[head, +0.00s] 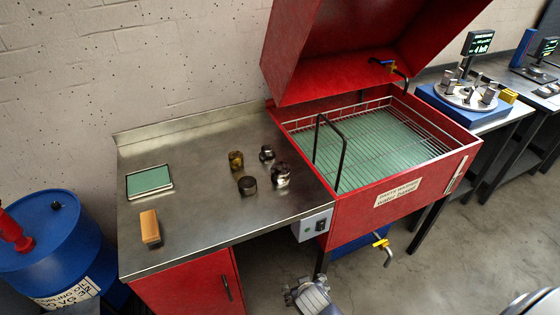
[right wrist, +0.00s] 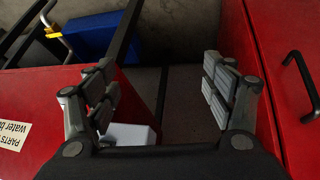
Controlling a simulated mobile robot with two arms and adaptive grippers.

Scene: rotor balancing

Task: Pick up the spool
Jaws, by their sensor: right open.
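Several small metal parts stand grouped on the steel bench (head: 195,215) in the head view: a brass-coloured part (head: 236,160), a dark part (head: 267,154), a dark round part (head: 247,185) and a shiny part (head: 281,174). One may be the spool, but they are too small to tell which. My right gripper (right wrist: 160,100) is open and empty in the right wrist view, in front of the red cabinet. Its arm shows at the bottom of the head view, below the bench's front edge and apart from the parts. My left gripper is not in view.
The red parts washer (head: 360,215) stands open right of the bench, with a wire basket (head: 385,150) inside. A green-topped tray (head: 149,181) and an orange-tan block (head: 150,227) lie on the bench's left.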

